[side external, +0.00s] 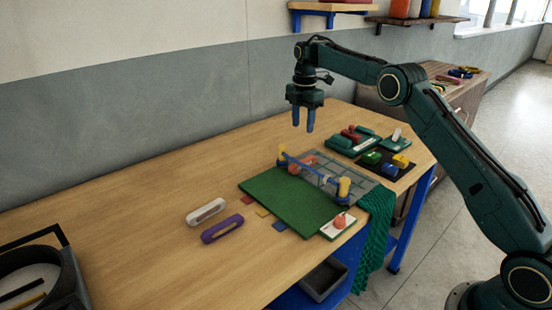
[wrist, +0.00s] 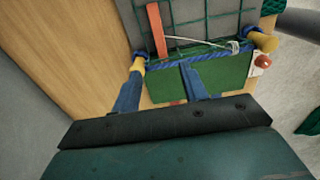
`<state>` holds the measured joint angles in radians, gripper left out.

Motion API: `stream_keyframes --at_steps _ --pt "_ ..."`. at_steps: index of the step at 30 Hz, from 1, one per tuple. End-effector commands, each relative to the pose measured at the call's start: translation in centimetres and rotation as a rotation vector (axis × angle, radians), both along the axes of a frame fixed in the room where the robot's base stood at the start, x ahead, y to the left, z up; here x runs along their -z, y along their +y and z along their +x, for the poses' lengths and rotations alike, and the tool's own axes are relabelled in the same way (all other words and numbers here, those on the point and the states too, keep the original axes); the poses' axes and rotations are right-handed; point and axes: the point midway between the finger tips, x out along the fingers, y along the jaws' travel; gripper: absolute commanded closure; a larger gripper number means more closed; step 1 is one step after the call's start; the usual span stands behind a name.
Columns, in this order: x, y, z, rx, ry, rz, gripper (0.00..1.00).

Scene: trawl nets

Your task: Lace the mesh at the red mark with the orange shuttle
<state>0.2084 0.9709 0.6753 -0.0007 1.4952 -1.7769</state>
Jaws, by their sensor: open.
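My gripper (side external: 303,123) is open and empty, high above the table behind the net stand. In the wrist view its blue fingers (wrist: 160,92) point toward the green mat and the net. The orange shuttle (wrist: 157,30) lies on the grey meshed board; it also shows behind the blue rope in the side view (side external: 303,163). A white twine (wrist: 195,40) runs across the mesh near it to the right. The mesh (wrist: 205,20) is green, edged by a blue rope (wrist: 195,57) between two yellow posts. I cannot make out a red mark on the mesh.
A white shuttle (side external: 206,211) and a purple one (side external: 222,229) lie left of the green mat (side external: 285,203). A red ball (side external: 339,221) sits on a white card. Green netting (side external: 374,230) hangs over the edge. Trays of coloured pieces (side external: 354,142) stand behind. The table's left is mostly clear.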

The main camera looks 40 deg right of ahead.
Motion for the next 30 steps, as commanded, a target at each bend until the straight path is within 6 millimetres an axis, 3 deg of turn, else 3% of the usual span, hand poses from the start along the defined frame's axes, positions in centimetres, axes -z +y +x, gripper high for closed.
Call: stream_keyframes --at_steps 8,30 --pt "2.6 0.0 -0.1 0.001 0.004 0.001 0.56" --pt "12.2 0.0 -0.1 0.001 0.001 0.0 0.56"
